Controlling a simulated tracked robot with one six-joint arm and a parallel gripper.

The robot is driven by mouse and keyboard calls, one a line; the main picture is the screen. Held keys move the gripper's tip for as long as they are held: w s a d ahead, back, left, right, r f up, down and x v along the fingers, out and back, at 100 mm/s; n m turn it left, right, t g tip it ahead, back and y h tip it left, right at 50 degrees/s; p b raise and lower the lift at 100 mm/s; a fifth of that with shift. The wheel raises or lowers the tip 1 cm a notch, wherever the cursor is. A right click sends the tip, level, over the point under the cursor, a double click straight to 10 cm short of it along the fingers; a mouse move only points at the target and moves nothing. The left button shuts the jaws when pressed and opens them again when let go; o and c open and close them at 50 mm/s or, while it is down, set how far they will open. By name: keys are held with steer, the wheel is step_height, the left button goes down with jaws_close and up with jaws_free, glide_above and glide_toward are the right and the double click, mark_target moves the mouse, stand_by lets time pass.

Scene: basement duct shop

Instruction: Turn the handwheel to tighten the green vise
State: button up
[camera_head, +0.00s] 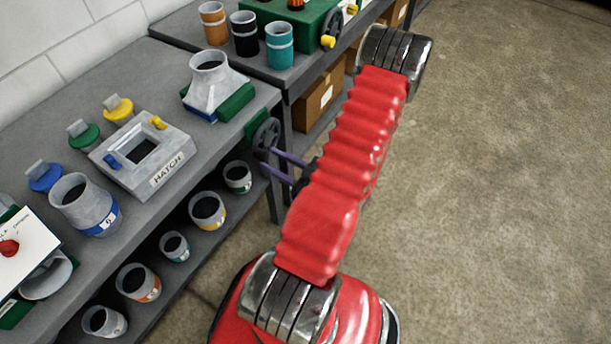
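The green vise (236,102) is at the front right corner of the near bench, with green jaws on either side of a grey duct fitting (208,85). Its dark handwheel (266,136) stands off the bench's front edge, beside a green block (257,122). My gripper (267,159) comes from the right, beyond my red arm. Its two purple fingers are apart, with a gap visible between them. The fingertips are at the lower part of the handwheel; I cannot tell whether they touch its rim. My arm partly hides the gripper's body.
A grey hatch box (165,175), colored caps and a blue-banded duct piece (93,215) stand on the near bench. Several round duct pieces sit on the shelf below. The back bench holds cups and a green box (290,20) with another wheel. The floor at right is clear.

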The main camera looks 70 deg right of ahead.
steer(key=v, duration=1.1)
stand_by(0.4)
stand_by(0.5)
